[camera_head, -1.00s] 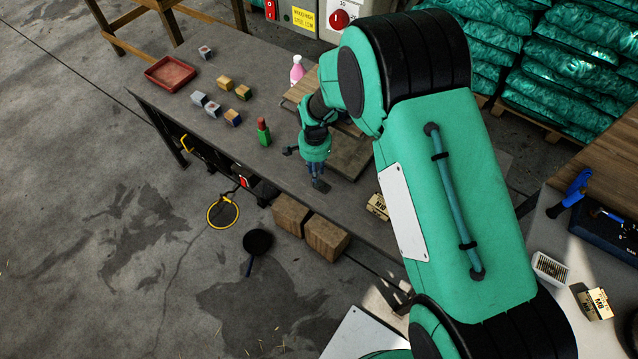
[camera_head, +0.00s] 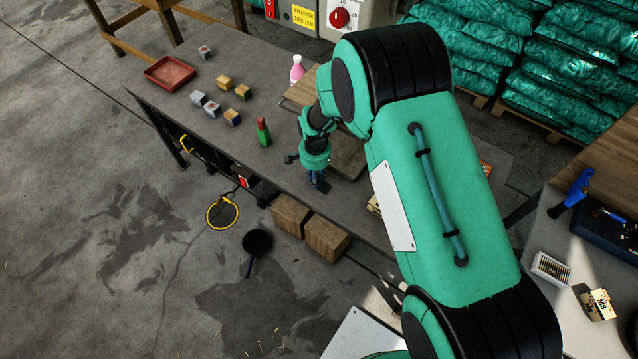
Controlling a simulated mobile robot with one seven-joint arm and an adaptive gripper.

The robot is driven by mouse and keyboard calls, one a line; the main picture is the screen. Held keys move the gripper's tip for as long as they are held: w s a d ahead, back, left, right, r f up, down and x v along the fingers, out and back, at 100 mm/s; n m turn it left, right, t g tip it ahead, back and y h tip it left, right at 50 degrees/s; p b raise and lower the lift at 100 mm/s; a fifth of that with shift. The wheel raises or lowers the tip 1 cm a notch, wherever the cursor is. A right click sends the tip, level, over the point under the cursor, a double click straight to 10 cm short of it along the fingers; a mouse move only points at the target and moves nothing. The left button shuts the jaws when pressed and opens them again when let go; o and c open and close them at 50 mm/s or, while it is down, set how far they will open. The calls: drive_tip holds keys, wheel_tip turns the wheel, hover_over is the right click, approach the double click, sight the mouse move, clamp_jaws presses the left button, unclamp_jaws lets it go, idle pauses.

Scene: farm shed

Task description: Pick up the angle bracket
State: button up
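My gripper (camera_head: 319,184) points down at the front edge of the long grey workbench (camera_head: 200,125), just in front of a flat dark board. Its fingers are small and dark here, and I cannot tell whether they are open or shut. I cannot clearly make out the angle bracket. The spot under the fingertips is mostly covered by the gripper, and my arm hides the bench to the right.
Several small blocks, a red tray (camera_head: 169,74) and a pink bottle (camera_head: 297,69) are farther back. Wooden blocks (camera_head: 325,238) sit below the bench's front edge. A side table with small boxes is at right.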

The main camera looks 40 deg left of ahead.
idle(0.6)
clamp_jaws()
drive_tip(key=shift+r, duration=0.85)
drive_tip(key=shift+s+d+r+p, duration=0.1)
drive_tip(key=shift+r+p, duration=0.15)
drive_tip(key=shift+r, duration=0.25)
drive_tip(key=shift+s+d+r+p, duration=0.1)
drive_tip(key=shift+r+p, duration=0.15)
drive_tip(key=shift+r, duration=0.25)
drive_tip(key=s+d+r+p, duration=0.1)
drive_tip(key=s+d, duration=0.9)
drive_tip(key=d, duration=0.2)
drive_tip(key=shift+p, duration=0.4)
drive_tip(key=shift+r, duration=0.1)
